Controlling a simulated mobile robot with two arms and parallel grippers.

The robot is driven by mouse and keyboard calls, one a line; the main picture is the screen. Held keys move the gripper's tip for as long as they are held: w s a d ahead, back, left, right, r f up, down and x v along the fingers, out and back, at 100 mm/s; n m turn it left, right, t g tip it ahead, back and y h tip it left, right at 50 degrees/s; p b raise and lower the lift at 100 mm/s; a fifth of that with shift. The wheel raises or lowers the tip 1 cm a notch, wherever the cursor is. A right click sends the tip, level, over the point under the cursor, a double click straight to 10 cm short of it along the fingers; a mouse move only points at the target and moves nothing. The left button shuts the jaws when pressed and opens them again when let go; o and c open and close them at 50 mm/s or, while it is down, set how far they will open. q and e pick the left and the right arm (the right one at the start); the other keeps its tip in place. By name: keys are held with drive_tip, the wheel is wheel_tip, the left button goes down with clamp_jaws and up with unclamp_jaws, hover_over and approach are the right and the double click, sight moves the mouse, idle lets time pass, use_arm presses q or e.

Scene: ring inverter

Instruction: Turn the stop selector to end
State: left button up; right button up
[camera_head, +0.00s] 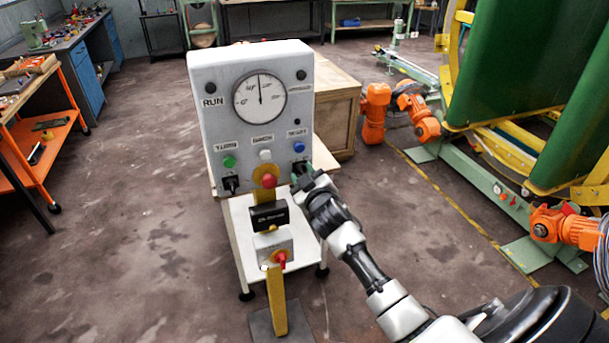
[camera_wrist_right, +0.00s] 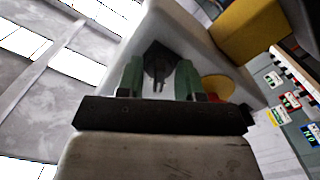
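A grey control box (camera_head: 207,130) stands upright on a white stand, with a round gauge (camera_head: 260,97) on its face. Two black selector knobs sit low on it, one at the left (camera_head: 231,184) and one at the right, largely behind my right gripper. I cannot read which is labelled stop. My right gripper (camera_head: 303,176) is at the right selector. In the wrist view this black selector (camera_wrist_right: 158,62) shows between the green fingertips of the gripper (camera_wrist_right: 159,80), which are apart, with gaps visible on both sides of the knob. My left gripper is not in view.
Green (camera_head: 229,161), white (camera_head: 265,155) and blue (camera_head: 299,147) buttons sit above the selectors. A red mushroom button (camera_head: 268,181) is left of my right gripper. A lower box with a red knob (camera_head: 280,258) is below. A wooden crate (camera_head: 338,105) stands behind. Floor is free at left.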

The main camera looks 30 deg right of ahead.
drive_tip(key=shift+s, duration=0.1)
drive_tip(key=b+v, duration=0.2)
drive_tip(key=v, duration=0.8)
drive_tip(key=shift+s, duration=0.25)
drive_tip(key=shift+a, duration=0.15)
